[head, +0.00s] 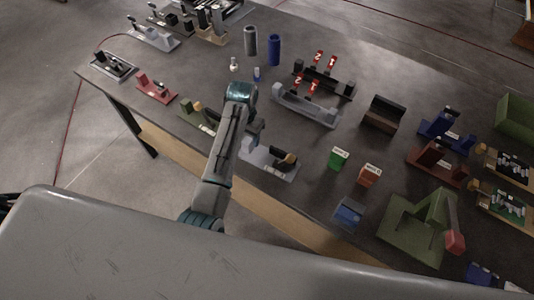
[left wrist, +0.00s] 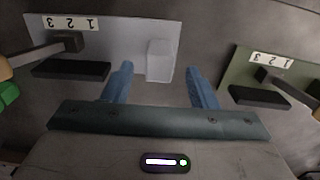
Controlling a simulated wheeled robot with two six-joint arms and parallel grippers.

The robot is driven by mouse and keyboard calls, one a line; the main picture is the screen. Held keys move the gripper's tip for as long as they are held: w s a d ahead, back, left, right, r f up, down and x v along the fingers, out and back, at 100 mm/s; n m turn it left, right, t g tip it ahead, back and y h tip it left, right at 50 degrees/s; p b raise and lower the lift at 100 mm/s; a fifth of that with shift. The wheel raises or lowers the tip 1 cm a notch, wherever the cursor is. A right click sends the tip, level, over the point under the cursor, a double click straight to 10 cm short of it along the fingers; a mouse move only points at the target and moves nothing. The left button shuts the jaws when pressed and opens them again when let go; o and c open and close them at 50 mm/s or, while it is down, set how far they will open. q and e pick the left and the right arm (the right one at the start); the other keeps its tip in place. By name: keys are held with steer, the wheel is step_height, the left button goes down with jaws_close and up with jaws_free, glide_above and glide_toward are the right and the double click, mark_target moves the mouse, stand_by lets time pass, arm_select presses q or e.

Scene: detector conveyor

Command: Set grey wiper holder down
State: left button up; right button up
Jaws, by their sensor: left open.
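The grey wiper holder (head: 280,172) stands on the dark table near its front edge, with a black part and a yellow-tan piece on it. In the left wrist view the grey holder (left wrist: 120,32) shows a "1 2 3" label, a black block and a pale upright tab (left wrist: 159,60). My left gripper (head: 251,138) is at the holder's left end, partly hidden by my arm. Its blue fingers (left wrist: 160,85) are open, one to each side of the tab, with a gap on both sides. My right gripper is not in view.
A green holder (head: 193,113) stands to the left of the grey one. A long grey rack (head: 308,110) lies behind it. Green (head: 338,158) and red (head: 369,175) boxes stand to the right. Bare table lies between the holder and these boxes.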

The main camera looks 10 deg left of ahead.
mark_target(248, 140)
arm_select(q)
steer(key=shift+f+p, duration=0.45)
steer(key=shift+f, duration=1.2)
jaws_close()
steer(key=shift+w, duration=0.1)
steer(key=shift+r, duration=0.15)
